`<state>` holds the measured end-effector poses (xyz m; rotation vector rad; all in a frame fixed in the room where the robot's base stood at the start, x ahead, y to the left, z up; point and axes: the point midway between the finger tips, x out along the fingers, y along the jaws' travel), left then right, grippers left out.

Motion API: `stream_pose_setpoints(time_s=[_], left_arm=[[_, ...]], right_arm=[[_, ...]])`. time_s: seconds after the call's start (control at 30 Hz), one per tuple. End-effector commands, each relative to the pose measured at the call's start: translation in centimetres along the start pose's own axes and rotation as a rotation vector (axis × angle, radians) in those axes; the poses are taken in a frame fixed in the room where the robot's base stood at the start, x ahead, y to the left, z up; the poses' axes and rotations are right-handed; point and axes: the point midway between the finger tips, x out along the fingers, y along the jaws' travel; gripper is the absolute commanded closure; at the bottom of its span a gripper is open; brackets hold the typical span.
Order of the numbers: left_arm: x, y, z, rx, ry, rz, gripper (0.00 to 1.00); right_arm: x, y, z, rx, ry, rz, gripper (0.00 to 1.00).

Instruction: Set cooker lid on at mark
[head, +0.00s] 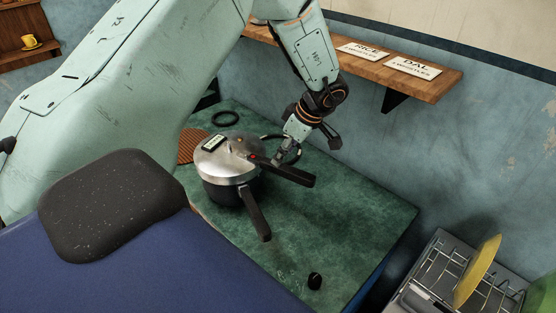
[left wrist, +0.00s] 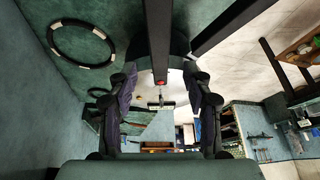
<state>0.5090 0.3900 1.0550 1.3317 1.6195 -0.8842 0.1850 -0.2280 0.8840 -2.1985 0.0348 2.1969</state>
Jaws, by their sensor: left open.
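The steel cooker lid (head: 228,153) lies over the dark-sided pressure cooker (head: 222,192) on the green top. Whether it is fully seated cannot be told. The lid's black handle (head: 290,175) points right; the pot's black handle (head: 255,216) points toward the front, at a clear angle to it. A small red mark (head: 252,157) shows where the lid handle begins. My left gripper (head: 287,157) is just behind the lid handle, pointing down. In the left wrist view its fingers (left wrist: 160,112) are open, with a dark handle (left wrist: 158,40) in line between them. My right gripper is not in view.
A black ring (head: 225,118) and a brown round mat (head: 190,146) lie behind the cooker. A ring with white segments (left wrist: 80,43) is near my gripper. A dish rack (head: 480,280) is at right; the green top's right side is clear.

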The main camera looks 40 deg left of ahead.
Motion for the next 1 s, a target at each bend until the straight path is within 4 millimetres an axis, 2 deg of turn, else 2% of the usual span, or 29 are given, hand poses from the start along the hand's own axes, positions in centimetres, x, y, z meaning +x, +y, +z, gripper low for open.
stream_pose_setpoints(time_s=[0.1,0.3,1.0], left_arm=[[-2.0,0.1,0.0,0.001,0.001,0.003,0.5],[-3.6,0.0,0.0,0.0,0.0,0.0,0.5],[-3.8,0.0,0.0,0.0,0.0,0.0,0.5]], right_arm=[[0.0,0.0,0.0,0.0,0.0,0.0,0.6],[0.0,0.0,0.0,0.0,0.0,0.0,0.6],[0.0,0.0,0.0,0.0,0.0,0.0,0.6]])
